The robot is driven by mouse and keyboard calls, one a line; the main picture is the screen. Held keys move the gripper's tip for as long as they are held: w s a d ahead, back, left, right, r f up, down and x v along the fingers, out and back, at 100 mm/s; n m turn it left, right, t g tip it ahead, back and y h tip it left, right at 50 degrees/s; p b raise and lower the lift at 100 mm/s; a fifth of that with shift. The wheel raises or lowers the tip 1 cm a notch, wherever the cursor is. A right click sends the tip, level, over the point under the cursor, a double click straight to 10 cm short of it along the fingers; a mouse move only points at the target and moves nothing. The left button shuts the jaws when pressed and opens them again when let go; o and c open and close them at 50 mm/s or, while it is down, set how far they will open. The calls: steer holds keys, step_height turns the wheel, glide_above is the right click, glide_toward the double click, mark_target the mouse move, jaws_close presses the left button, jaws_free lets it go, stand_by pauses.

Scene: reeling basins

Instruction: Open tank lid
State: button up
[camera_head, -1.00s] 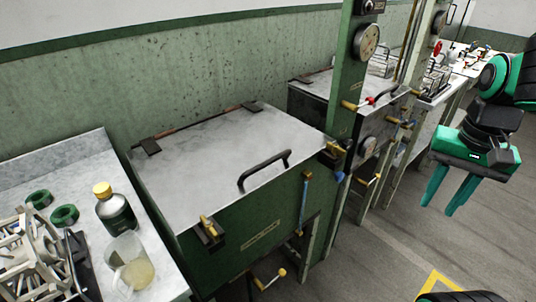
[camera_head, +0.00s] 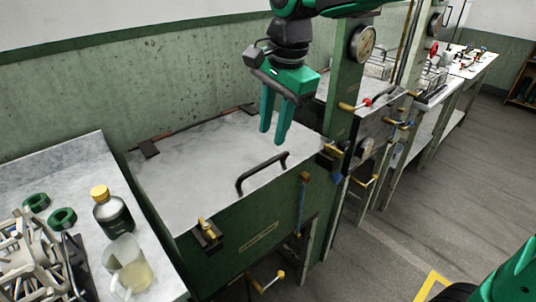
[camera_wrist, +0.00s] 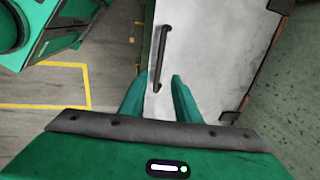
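The tank lid (camera_head: 205,160) is a flat grey metal sheet lying closed on the green tank (camera_head: 250,238), hinged along its back edge by the wall. A black bar handle (camera_head: 262,173) stands near the lid's front edge. In the wrist view the lid (camera_wrist: 215,55) and handle (camera_wrist: 160,55) lie beyond the fingers. My gripper (camera_head: 274,140) hangs above the lid, behind and above the handle in the head view, fingers pointing down. Its fingertips (camera_wrist: 160,85) are apart with nothing between them, and do not touch the handle.
Brass clamps (camera_head: 208,232) sit at the tank's front corners. A green post with a gauge (camera_head: 362,43) stands right of the lid. At left, a side table (camera_head: 85,165) holds a dark bottle (camera_head: 113,215), a beaker (camera_head: 128,268) and green rings.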

mark_target(269, 163)
steer(key=f, duration=0.3)
steer(key=w+f, duration=0.1)
steer(key=f, duration=0.2)
steer(key=a+f, duration=0.1)
steer(key=f, duration=0.1)
steer(key=shift+w+f, duration=0.2)
steer(key=shift+f, duration=0.2)
jaws_close()
